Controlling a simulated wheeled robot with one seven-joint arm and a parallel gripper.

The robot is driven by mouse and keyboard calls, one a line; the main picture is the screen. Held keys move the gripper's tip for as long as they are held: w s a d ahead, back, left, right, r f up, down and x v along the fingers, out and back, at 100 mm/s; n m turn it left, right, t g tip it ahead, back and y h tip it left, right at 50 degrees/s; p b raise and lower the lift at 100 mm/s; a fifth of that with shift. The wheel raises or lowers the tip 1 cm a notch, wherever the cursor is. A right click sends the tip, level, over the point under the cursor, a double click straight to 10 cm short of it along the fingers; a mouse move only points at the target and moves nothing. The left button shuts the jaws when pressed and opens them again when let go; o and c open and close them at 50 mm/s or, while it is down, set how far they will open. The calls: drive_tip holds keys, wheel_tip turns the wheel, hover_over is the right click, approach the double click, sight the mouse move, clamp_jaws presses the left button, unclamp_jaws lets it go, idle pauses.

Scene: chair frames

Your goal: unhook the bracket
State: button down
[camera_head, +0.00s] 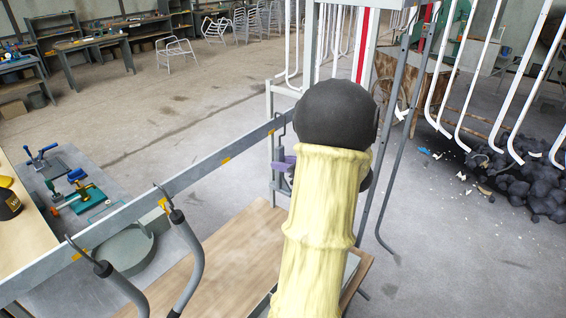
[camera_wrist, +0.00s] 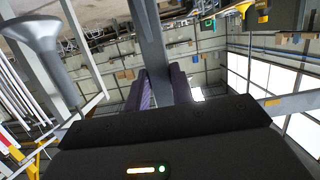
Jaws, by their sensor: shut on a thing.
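My gripper (camera_head: 284,163) is at the far end of the hanging rail, mostly hidden behind my sleeved arm; one purple finger shows. In the wrist view, the two purple fingers of my gripper (camera_wrist: 160,74) are closed on either side of a grey bar (camera_wrist: 150,40), which I take to be the bracket. Its lower end is hidden by the gripper body. In the head view, a grey hook-like part (camera_head: 279,127) is at the rail beside my gripper. I cannot tell whether the held piece still touches the rail.
The grey rail (camera_head: 190,178) with yellow marks crosses the left side. Two bent grey tubes with black ends (camera_head: 192,255) hang from it on hooks. A wooden board (camera_head: 225,258) lies below. White bent tubes (camera_head: 470,75) hang at right above dark lumps (camera_head: 530,185). Open floor is at left.

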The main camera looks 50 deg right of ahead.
drive_tip(key=p+v, duration=0.1)
drive_tip(key=v, duration=0.4)
drive_tip(key=shift+s, duration=0.1)
idle(0.7)
drive_tip(key=shift+f, duration=0.15)
